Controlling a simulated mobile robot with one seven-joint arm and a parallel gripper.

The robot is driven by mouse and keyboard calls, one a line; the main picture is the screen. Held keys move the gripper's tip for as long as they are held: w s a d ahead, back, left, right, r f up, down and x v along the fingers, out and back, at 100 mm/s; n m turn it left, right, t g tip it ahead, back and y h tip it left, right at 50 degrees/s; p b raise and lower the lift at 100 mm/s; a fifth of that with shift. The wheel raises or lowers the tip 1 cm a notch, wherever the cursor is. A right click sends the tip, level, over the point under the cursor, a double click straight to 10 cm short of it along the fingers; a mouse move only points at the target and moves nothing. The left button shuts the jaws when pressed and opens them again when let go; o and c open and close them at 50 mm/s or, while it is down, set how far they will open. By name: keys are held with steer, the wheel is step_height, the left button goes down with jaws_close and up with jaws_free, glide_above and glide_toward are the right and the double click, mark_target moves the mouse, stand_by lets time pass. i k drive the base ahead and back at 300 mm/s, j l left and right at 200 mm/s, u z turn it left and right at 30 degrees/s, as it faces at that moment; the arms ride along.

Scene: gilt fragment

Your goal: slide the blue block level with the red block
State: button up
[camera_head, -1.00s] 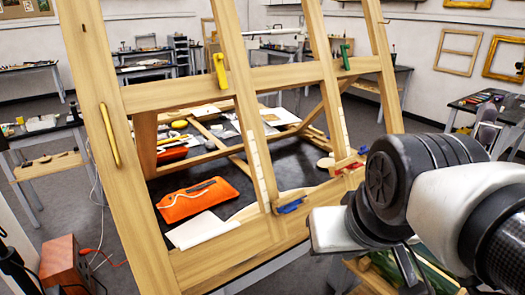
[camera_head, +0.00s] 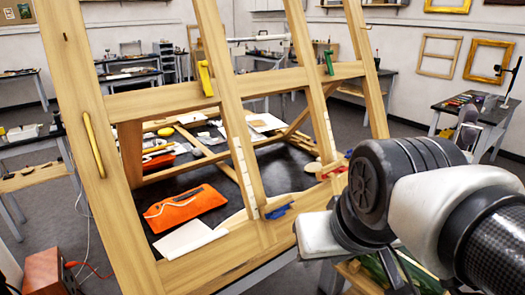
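The blue block (camera_head: 279,211) sits at the foot of the left upright (camera_head: 240,150) of a large wooden frame, beside a pale marked strip. The red block (camera_head: 335,171) sits at the foot of the right upright (camera_head: 318,110), beside a similar strip. In the picture the blue block is lower and further left than the red one. My arm reaches in from the right, and its pale end part (camera_head: 318,235) is just right of and below the blue block. A gap shows between them. My gripper's fingers are hidden, so I cannot tell whether they are open.
A yellow clamp (camera_head: 205,78) and a green clamp (camera_head: 328,62) are on the upper crossbar. A yellow handle (camera_head: 93,145) is on the frame's left side. Behind the lower beam, an orange pouch (camera_head: 186,208) and a white sheet (camera_head: 188,238) lie on a dark table. Worktables stand farther back.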

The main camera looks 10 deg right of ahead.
mark_target(287, 203)
steer(key=i+u, duration=0.25)
steer(key=u, duration=0.2)
steer(key=i+l+u, duration=0.15)
steer(key=u, duration=0.25)
steer(key=i+j, duration=0.1)
steer(key=j, duration=0.45)
steer(key=l, duration=0.55)
